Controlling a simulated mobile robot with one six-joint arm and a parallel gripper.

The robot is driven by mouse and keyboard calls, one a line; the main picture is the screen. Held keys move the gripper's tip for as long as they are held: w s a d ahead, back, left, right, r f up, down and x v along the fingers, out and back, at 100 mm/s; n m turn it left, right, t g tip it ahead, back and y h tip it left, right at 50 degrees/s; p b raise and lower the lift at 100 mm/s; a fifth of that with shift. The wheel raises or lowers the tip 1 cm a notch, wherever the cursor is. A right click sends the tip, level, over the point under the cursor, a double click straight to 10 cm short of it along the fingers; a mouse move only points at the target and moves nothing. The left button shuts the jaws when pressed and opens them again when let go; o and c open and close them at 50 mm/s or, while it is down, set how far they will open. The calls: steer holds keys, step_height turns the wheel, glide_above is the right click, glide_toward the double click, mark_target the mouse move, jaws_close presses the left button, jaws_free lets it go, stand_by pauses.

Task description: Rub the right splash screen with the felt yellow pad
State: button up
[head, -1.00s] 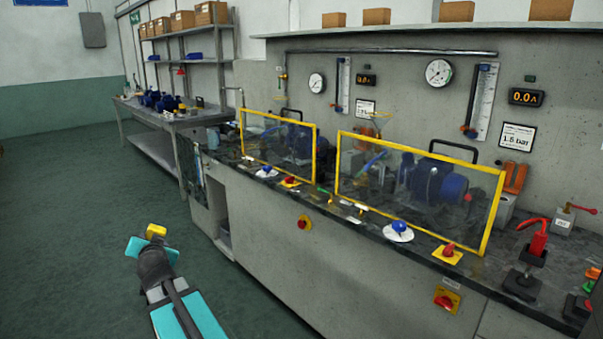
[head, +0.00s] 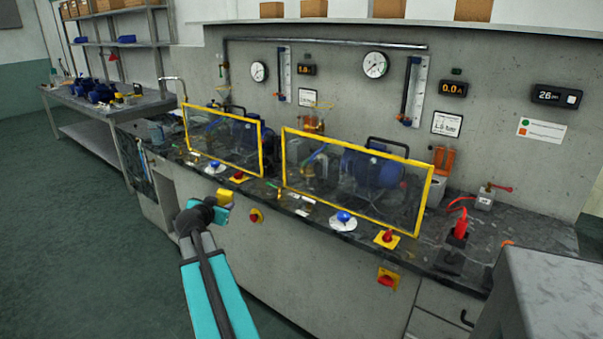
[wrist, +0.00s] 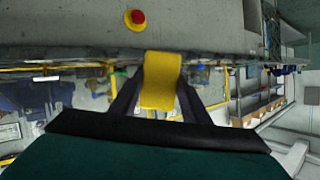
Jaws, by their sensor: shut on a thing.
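The felt yellow pad (wrist: 161,80) is between the fingers of my gripper (wrist: 160,100) in the wrist view, and the gripper is shut on it. In the head view the pad (head: 224,196) shows at the end of my arm, in front of the bench. The right splash screen (head: 352,219), a clear panel in a yellow frame, stands on the bench to the right of the pad. The pad is apart from it. The left splash screen (head: 212,148), also yellow-framed, stands farther left. A pump with a blue motor (head: 375,170) shows through the right screen.
A blue knob (head: 343,217) on a white disc and a red knob (head: 387,237) on a yellow plate sit in front of the right screen. A grey block-like surface (head: 545,295) stands at the lower right. The floor at left is clear.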

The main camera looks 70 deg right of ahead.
steer(key=s+d+r+m+g+p, duration=0.1)
steer(key=s+d+r+g+p, duration=0.1)
steer(key=s+d, duration=0.3)
steer(key=s+d+r+m+g+p, duration=0.1)
steer(key=s+d, duration=0.4)
steer(key=s, duration=0.6)
steer(key=s+d+r+m+g+p, duration=0.1)
steer(key=s+d+r+g+p, duration=0.3)
steer(key=s, duration=0.4)
steer(key=shift+d+m+g, duration=0.4)
steer(key=shift+d+r, duration=0.1)
steer(key=shift+s+d+p, duration=0.25)
steer(key=shift+d+p, duration=0.35)
steer(key=shift+d, duration=0.35)
steer(key=shift+s+d+p, duration=0.2)
steer(key=shift+d+p, duration=0.4)
steer(key=shift+d, duration=0.3)
steer(key=shift+s+d+p, duration=0.25)
steer(key=shift+d+p, duration=0.35)
steer(key=shift+d, duration=0.35)
steer(key=shift+s+d+b, duration=0.2)
steer(key=shift+d+b, duration=0.3)
steer(key=shift+d, duration=0.35)
steer(key=shift+s, duration=0.1)
